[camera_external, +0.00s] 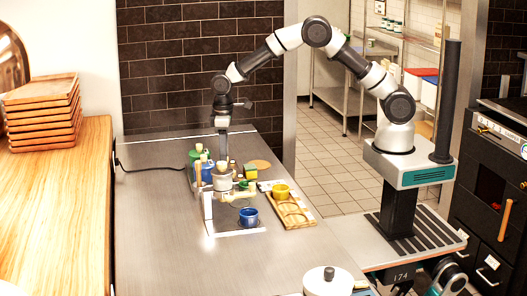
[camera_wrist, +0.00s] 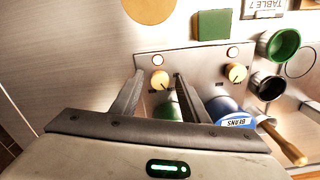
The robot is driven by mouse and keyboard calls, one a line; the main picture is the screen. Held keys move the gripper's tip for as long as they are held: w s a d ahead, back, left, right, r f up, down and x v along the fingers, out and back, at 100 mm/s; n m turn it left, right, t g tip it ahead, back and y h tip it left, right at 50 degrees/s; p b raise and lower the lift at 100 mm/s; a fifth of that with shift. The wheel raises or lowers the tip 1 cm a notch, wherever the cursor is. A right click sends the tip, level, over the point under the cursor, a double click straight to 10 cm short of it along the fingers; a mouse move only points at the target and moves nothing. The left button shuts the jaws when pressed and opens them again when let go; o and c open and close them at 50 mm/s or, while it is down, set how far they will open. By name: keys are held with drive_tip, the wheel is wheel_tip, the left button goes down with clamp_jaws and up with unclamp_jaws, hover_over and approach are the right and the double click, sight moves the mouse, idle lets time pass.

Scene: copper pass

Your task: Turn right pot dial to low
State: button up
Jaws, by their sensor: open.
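Two yellow dials sit on a metal panel in the wrist view: the left dial (camera_wrist: 160,79) and the right dial (camera_wrist: 237,73), each with a small round light by it. My gripper (camera_wrist: 158,76) is open, its fingers on either side of the left dial; I cannot tell whether they touch it. Lettering appears upside down in this view. A green pot (camera_wrist: 167,111) shows partly between the fingers, and a blue pot labelled BEANS (camera_wrist: 235,119) is partly hidden by my right finger. In the external view my gripper (camera_external: 224,152) points down over the cluttered counter, and the dials are hard to make out.
A wooden handle (camera_wrist: 283,142) sticks out by the blue pot. A green cup (camera_wrist: 284,44), a dark cup (camera_wrist: 267,84) and a green block (camera_wrist: 212,25) lie nearby. A blue cup (camera_external: 248,217) and a wooden tray (camera_external: 297,222) are at the front.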

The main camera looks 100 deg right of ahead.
wheel_tip(320, 180, up, 17)
drive_tip(key=shift+r+p, duration=0.2)
drive_tip(key=shift+p, duration=0.25)
idle(0.3)
drive_tip(key=s+a+r+n+t+p, duration=0.1)
drive_tip(key=s+a+r+t+p, duration=0.2)
drive_tip(key=s+a+r, duration=1)
drive_tip(key=s+a+t, duration=0.1)
drive_tip(key=s+a, duration=0.1)
drive_tip(key=s, duration=0.3)
drive_tip(key=s+a+n+p, duration=0.1)
drive_tip(key=s+a, duration=0.1)
drive_tip(key=s, duration=0.4)
drive_tip(key=s+a+f+n+t, duration=0.1)
drive_tip(key=s+a, duration=0.1)
drive_tip(key=s, duration=0.3)
drive_tip(key=shift+s+a+t+p, duration=0.25)
drive_tip(key=shift+s+t+p, duration=0.05)
drive_tip(key=shift+s+p, duration=0.1)
